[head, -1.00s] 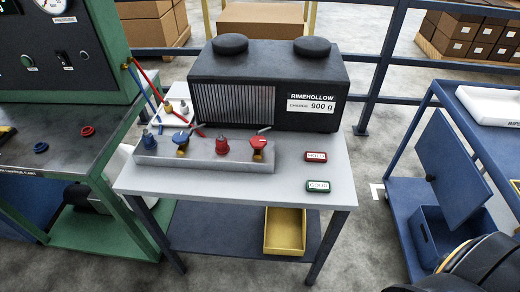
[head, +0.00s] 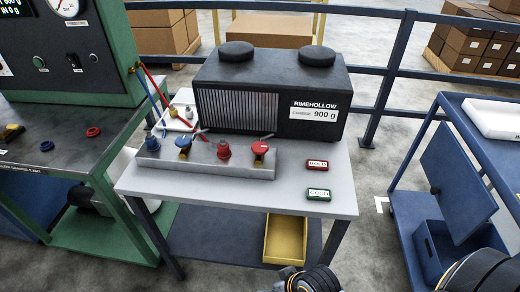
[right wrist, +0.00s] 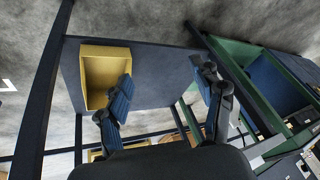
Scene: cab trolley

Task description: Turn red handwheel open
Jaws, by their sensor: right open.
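The red handwheel (head: 260,147) sits on a brass stem at the right end of the grey manifold block (head: 205,169) on the trolley top. A blue handwheel (head: 182,142) stands near the block's left end. A red fitting (head: 224,151) and a blue fitting (head: 152,144) also stand on the block. My right gripper (right wrist: 165,78) is open and empty in the right wrist view, its two fingers wide apart. Part of my right arm shows at the bottom of the head view, in front of and below the trolley top, well away from the handwheel. My left gripper is not in view.
The black RIMEHOLLOW unit (head: 270,95) stands behind the block. Red HOLD (head: 317,166) and green GOOD (head: 319,194) tags lie at right on the trolley top (head: 245,194). A yellow bin (head: 285,240) sits on the lower shelf. A green bench stands left, a blue cart right.

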